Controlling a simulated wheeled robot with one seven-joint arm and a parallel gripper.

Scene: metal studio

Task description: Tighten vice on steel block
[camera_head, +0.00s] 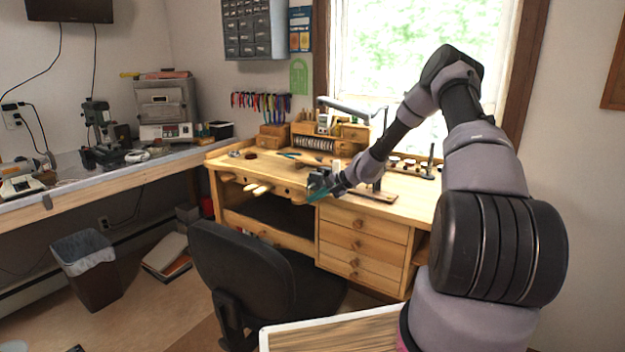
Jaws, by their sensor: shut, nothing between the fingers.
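My gripper (317,194) is small in the head view, at the front edge of the wooden workbench (350,225). It is shut and empty, with its teal tip pointing down and left. I cannot make out a vice or a steel block for certain. They may be hidden behind my gripper and wrist, or too small to tell.
A black office chair (240,275) stands before the bench. A white-edged wooden surface (340,335) is close at the bottom. Small tools and a wooden organizer (352,132) are on the bench. A side counter (75,185) holds machines, and a bin (92,285) stands below.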

